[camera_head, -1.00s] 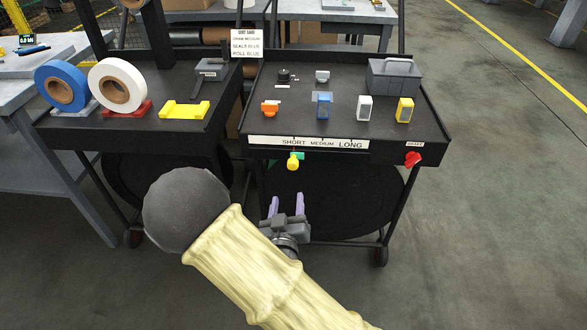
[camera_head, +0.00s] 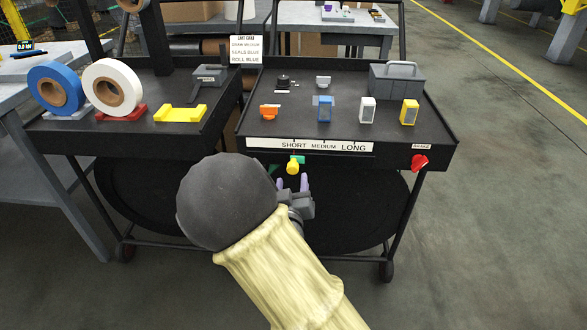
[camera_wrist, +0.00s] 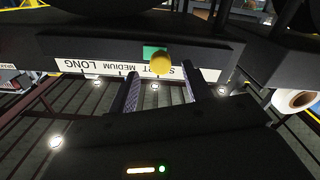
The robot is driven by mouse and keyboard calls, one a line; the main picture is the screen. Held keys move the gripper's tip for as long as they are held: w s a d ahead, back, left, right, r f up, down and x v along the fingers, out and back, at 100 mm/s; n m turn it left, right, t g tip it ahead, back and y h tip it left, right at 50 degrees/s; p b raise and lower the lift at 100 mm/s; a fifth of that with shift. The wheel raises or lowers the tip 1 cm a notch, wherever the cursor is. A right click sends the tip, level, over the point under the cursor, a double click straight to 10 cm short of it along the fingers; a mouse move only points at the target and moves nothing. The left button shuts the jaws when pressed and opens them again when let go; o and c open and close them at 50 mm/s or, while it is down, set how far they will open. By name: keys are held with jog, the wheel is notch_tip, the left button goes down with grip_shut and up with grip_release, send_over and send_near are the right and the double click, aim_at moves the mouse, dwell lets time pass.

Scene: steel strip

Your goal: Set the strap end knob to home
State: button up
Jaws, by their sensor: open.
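The yellow knob (camera_head: 292,168) hangs under the front edge of the right cart tray, below the word SHORT on the white scale strip (camera_head: 265,144). A green patch (camera_head: 297,159) sits right behind it. In the wrist view, which is upside down, the yellow knob (camera_wrist: 160,63) shows in front of the green patch (camera_wrist: 150,53). My gripper (camera_head: 293,183) is open just below the knob. In the wrist view its two fingers (camera_wrist: 160,74) point at the knob, one on either side in the picture. I cannot tell whether they touch it.
A red knob (camera_head: 419,162) marked BRAKE is at the right end of the tray front. The tray holds a grey toolbox (camera_head: 396,82) and several small coloured blocks. Blue (camera_head: 54,88) and white (camera_head: 112,86) rolls stand on the left tray. Open floor lies right.

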aim_at(293, 172)
jog(key=w+b, duration=0.1)
jog(key=w, duration=0.6)
jog(key=shift+w+d, duration=0.1)
jog(key=shift+w, duration=0.2)
grip_shut()
